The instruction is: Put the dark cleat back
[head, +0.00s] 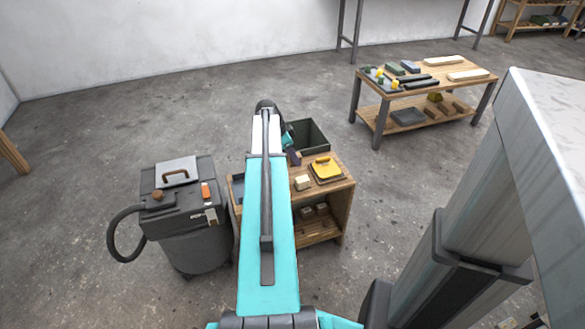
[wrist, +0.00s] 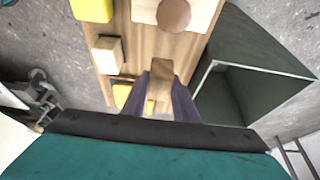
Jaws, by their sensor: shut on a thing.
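My gripper (wrist: 162,82) points down over the small wooden cart, its two dark purplish fingers closed on a brown wooden block that I take for the dark cleat (wrist: 161,68). Only the block's end shows between the fingertips. In the head view my gripper (head: 292,156) is a small dark shape beside the arm, above the cart top (head: 337,186). The cleat cannot be made out there. I cannot tell whether the held block touches the cart top.
A dark green open bin (wrist: 245,75) stands close to the right of my gripper. A cream block (wrist: 108,52) and a yellow tool (head: 322,168) are on the cart. A grey vacuum (head: 190,225) stands left; a workbench (head: 440,84) is at the back right.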

